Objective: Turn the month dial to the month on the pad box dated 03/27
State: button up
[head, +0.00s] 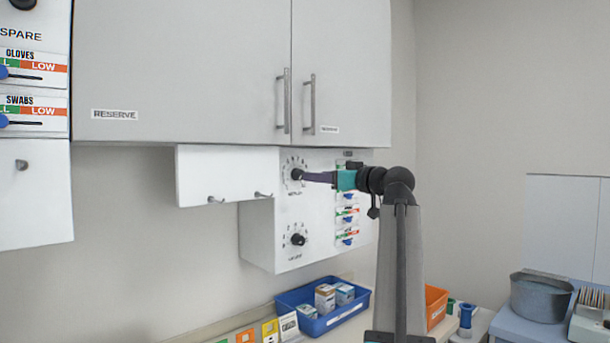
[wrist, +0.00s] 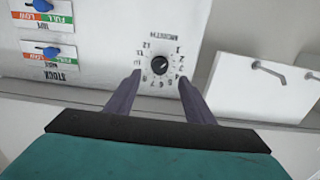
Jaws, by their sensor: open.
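The month dial (wrist: 160,65) is a black round knob on a white panel, ringed by printed numbers. It appears upside down in the wrist view, and its pointer setting is too small to read. In the head view the dial (head: 297,174) is the upper of two knobs. My gripper (wrist: 160,79) is open, with one finger on each side of the knob in the wrist view; contact cannot be told. In the head view my gripper (head: 306,176) reaches the dial from the right. Small boxes (head: 325,298) stand in a blue bin; their dates are unreadable.
A second knob (head: 298,239) sits below the dial. Stock sliders (head: 347,216) are on the panel to its right. A white box with hooks (head: 228,176) juts out at left. Grey cabinets (head: 190,70) hang above. The blue bin (head: 322,322) stands on the counter below.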

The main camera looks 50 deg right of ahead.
aim_at(299, 175)
jog(key=w+p, duration=0.1)
jog(key=w, duration=0.6)
jog(key=shift+w+d, duration=0.25)
jog(key=shift+d, duration=0.05)
jog(key=c, duration=0.8)
jog(key=shift+d, duration=0.2)
jog(key=shift+c, duration=1.2)
jog(key=shift+a, duration=0.15)
